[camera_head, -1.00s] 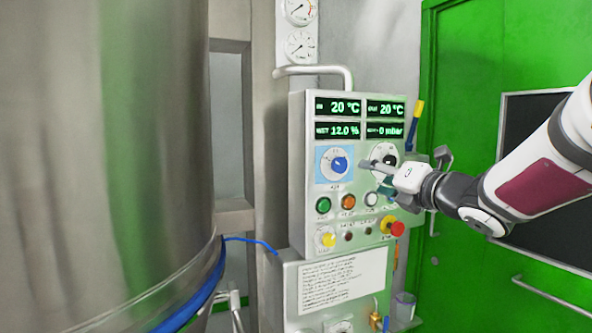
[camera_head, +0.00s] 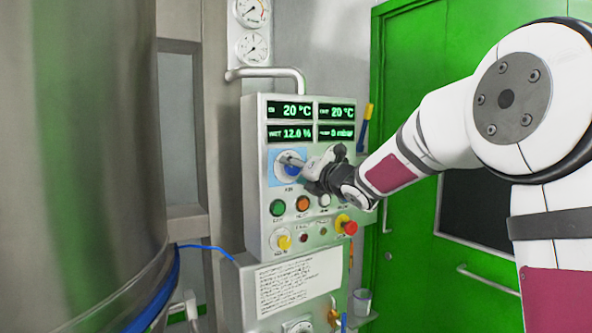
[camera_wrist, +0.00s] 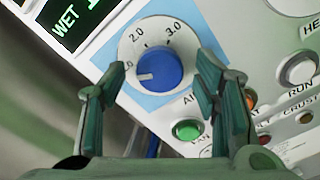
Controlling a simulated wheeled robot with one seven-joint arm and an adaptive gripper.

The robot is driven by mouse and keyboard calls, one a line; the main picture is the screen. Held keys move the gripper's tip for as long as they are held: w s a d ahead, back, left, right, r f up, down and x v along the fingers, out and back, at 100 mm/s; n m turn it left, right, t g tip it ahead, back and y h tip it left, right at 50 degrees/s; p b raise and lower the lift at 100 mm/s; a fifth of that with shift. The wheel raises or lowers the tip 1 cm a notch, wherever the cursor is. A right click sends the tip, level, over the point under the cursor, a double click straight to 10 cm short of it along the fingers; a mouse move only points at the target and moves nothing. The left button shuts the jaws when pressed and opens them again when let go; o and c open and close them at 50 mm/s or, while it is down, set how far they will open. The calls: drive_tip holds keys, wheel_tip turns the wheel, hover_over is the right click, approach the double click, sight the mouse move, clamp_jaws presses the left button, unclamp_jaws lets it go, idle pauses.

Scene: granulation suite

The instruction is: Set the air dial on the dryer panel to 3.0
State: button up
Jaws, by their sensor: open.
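The air dial is a blue knob (camera_wrist: 159,69) on a white scale marked 2.0 and 3.0, set on a light blue square. Its white pointer mark aims left, at a lower number partly hidden by a finger. In the head view the blue knob (camera_head: 291,168) is partly covered by my gripper (camera_head: 298,163). In the wrist view my gripper (camera_wrist: 160,82) is open, with one finger left and one right of the knob. No contact with the knob is visible.
The dryer panel (camera_head: 255,220) carries displays above the dial. A green button (camera_wrist: 188,130) lies just below the dial, near the right finger. A red emergency knob (camera_head: 349,228) is lower right. A large steel vessel (camera_head: 80,150) stands left.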

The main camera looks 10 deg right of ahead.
drive_tip(key=shift+w, duration=0.15)
drive_tip(key=shift+c, duration=0.5)
drive_tip(key=c, duration=1)
drive_tip(key=shift+c, duration=0.2)
